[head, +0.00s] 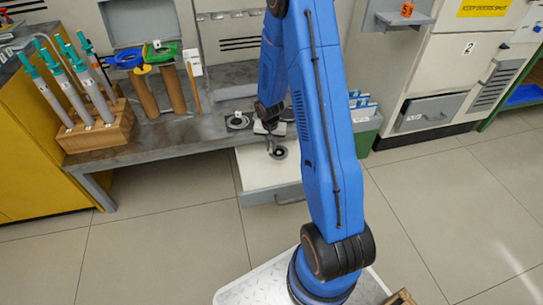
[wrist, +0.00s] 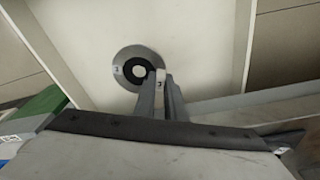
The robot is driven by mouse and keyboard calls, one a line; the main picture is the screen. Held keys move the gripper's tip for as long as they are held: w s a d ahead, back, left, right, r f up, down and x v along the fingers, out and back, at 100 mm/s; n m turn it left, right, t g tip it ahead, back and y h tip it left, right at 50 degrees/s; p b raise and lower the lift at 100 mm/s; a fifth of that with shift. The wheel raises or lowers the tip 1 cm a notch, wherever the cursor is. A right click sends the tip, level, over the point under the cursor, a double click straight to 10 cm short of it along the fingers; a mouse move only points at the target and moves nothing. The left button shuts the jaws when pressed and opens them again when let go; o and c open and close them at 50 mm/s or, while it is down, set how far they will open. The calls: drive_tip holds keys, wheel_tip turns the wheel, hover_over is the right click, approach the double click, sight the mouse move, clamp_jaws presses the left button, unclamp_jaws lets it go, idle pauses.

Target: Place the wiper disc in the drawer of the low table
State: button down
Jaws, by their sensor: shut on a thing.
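My gripper (head: 270,143) is over the pulled-out drawer (head: 256,176) of the low table (head: 150,140). Its narrow fingers, seen in the wrist view (wrist: 161,92), are shut at the near edge of a grey disc with a dark ring and pale centre (wrist: 122,68). A small white label with a dark mark shows between the fingers. The disc, also in the head view (head: 279,153), is inside the drawer's outline. I cannot tell whether it touches the drawer floor. The drawer holds nothing else that I can see.
A similar dark disc (head: 237,122) lies on the table top left of my gripper. A wooden block (head: 96,133) with several teal-topped tools stands at the table's left. A green bin (head: 366,134) is right of the drawer. The drawer floor around the disc is bare.

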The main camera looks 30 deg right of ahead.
sight(271, 152)
drive_tip(key=shift+a+f, duration=0.1)
drive_tip(key=shift+f, duration=2.85)
drive_tip(key=shift+f, duration=0.1)
drive_tip(key=c, duration=1.8)
unclamp_jaws()
